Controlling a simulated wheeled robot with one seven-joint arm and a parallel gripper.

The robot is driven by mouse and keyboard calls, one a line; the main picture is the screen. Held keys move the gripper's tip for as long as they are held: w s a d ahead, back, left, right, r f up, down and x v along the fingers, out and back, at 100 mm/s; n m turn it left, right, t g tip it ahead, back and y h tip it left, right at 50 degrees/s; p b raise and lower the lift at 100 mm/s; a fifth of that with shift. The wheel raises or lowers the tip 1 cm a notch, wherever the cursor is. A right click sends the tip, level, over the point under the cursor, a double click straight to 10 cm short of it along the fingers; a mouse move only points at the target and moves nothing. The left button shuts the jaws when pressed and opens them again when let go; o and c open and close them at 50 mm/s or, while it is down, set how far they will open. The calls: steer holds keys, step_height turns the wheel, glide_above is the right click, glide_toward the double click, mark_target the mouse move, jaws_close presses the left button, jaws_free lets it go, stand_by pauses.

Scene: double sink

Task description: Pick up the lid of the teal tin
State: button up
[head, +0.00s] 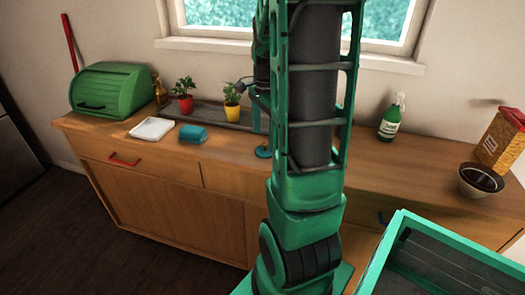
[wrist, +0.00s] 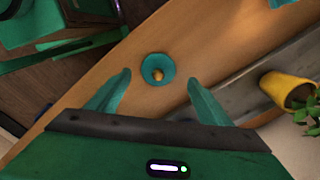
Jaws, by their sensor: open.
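A round teal lid (wrist: 149,65) with a small brass-coloured knob shows in the wrist view, on the wooden counter, between and just beyond my fingertips. In the head view the lid (head: 263,153) is small and partly hidden by my arm, near the counter's front part. I cannot tell whether a tin stands under it. My gripper (wrist: 158,78) is open and empty above the counter, its fingers on either side of the lid in the picture, apart from it.
A folded teal thing (head: 193,133) and a white tray (head: 152,129) lie to the left. Potted plants in a red pot (head: 185,104) and a yellow pot (head: 232,113) stand behind, on a dark strip. A spray bottle (head: 390,121) and a bowl (head: 480,182) stand right.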

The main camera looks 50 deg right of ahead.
mark_target(265, 143)
steer(key=shift+f, duration=2.3)
steer(key=c, duration=1.1)
steer(key=shift+r, duration=0.15)
